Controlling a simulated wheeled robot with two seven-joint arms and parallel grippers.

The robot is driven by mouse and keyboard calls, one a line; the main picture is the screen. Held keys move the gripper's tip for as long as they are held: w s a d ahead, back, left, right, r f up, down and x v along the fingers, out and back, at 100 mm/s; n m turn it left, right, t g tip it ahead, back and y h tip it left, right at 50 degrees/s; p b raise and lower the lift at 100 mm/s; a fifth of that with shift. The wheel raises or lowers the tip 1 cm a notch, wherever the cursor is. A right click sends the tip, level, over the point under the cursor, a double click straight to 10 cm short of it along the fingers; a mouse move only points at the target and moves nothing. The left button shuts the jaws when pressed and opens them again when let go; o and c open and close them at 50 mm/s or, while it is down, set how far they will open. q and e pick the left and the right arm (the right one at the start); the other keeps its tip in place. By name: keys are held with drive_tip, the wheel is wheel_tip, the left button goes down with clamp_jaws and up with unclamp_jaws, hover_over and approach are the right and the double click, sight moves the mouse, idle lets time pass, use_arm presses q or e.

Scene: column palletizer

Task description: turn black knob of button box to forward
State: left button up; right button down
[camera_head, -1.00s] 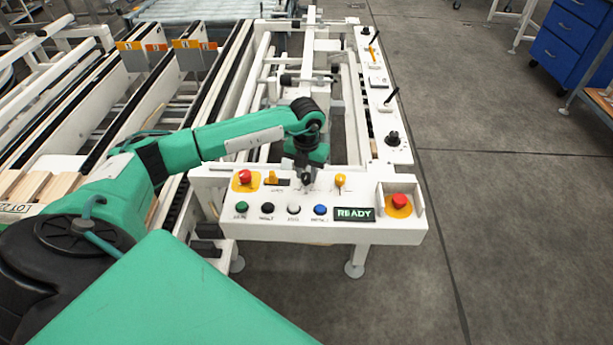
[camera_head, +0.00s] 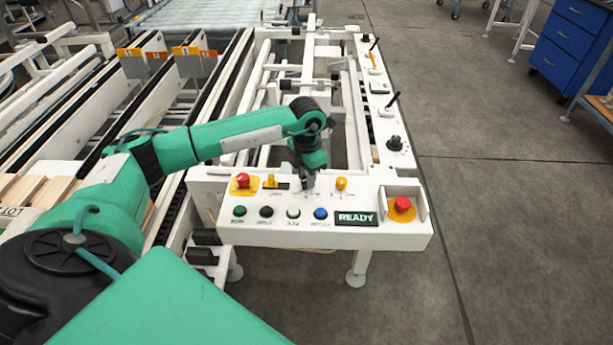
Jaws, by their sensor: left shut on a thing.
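The white button box (camera_head: 383,240) stands at the front end of the conveyor frame. My left gripper (camera_head: 308,184) points down onto its top panel, between two yellow switches, and is shut on the black knob. The fingers hide the knob, so its pointing direction cannot be told. The small labels around it are too blurred to read. My right gripper is not in view.
The panel carries a left red button (camera_head: 243,181), a right red button (camera_head: 402,203), a yellow switch (camera_head: 341,184), a row of coloured buttons and a READY display (camera_head: 356,218). A rail with black levers (camera_head: 392,100) runs behind.

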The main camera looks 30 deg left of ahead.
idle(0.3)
use_arm(q)
drive_tip(key=o, duration=1)
drive_tip(key=shift+c, duration=0.2)
wheel_tip(320, 180, up, 14)
drive_tip(key=shift+b, duration=0.35)
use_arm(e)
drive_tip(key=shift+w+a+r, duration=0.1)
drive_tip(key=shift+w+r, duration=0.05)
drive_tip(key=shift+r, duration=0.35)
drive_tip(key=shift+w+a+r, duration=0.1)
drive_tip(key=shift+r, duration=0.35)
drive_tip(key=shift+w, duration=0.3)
